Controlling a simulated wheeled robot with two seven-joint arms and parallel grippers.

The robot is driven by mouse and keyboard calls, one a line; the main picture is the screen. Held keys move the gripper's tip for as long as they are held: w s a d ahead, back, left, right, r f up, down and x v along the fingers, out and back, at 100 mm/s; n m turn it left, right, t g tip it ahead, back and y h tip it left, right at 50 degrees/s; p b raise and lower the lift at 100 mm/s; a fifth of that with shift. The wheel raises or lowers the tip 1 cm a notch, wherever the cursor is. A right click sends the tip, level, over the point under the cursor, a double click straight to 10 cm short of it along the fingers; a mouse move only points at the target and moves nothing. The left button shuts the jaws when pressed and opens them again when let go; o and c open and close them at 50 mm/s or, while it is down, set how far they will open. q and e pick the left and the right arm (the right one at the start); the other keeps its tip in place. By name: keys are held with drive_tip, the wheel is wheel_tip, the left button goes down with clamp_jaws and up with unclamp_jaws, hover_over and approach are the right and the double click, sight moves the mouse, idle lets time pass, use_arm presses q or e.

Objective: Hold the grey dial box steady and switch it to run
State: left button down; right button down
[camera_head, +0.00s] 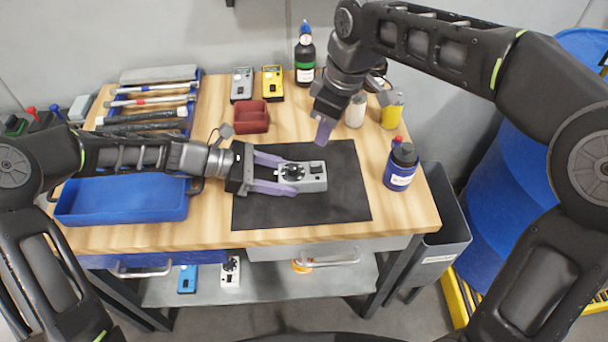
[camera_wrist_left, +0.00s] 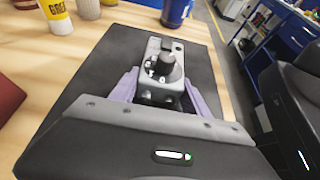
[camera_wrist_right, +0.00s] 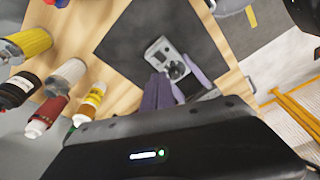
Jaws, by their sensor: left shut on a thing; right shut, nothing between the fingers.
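The grey dial box (camera_head: 315,178) lies on the black mat (camera_head: 345,207), its black round dial (camera_head: 293,172) facing up. My left gripper (camera_head: 288,176) is shut on the box, one purple finger along each side near the dial end. The left wrist view shows the box (camera_wrist_left: 166,48) between the fingers. My right gripper (camera_head: 323,132) is shut and empty, held above the back edge of the mat, apart from the box. The right wrist view shows its closed fingers (camera_wrist_right: 158,92) with the box (camera_wrist_right: 160,50) beyond. The dial's setting is too small to read.
Another grey box (camera_head: 242,84), a yellow box (camera_head: 272,82) and a red bin (camera_head: 252,117) stand at the back. A blue bottle (camera_head: 401,168) stands right of the mat, cans behind it. A blue tray (camera_head: 122,202) lies left. The mat's front is clear.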

sight(320, 168)
drive_tip(key=shift+f, duration=0.2)
drive_tip(key=shift+s+d+x, duration=0.1)
drive_tip(key=shift+d+x, duration=0.1)
drive_tip(key=shift+x, duration=0.85)
drive_tip(key=shift+s+d+x, duration=0.1)
drive_tip(key=shift+d+x, duration=0.05)
drive_tip(key=shift+x, duration=0.85)
drive_tip(key=shift+s+d+x, duration=0.1)
drive_tip(key=shift+d+x, duration=0.1)
drive_tip(key=shift+x, duration=0.85)
drive_tip(key=shift+f, duration=0.45)
drive_tip(key=shift+f, duration=0.5)
drive_tip(key=shift+r, duration=0.1)
drive_tip(key=shift+w+a+v, duration=0.1)
drive_tip(key=shift+a+v, duration=0.05)
drive_tip(key=shift+v, duration=0.8)
drive_tip(key=shift+w+a+v, duration=0.1)
drive_tip(key=shift+a+v, duration=0.1)
drive_tip(key=shift+v, duration=0.75)
drive_tip(key=shift+w+a+v, duration=0.1)
drive_tip(key=shift+a+v, duration=0.05)
drive_tip(key=shift+v, duration=0.85)
drive_tip(key=shift+r, duration=0.1)
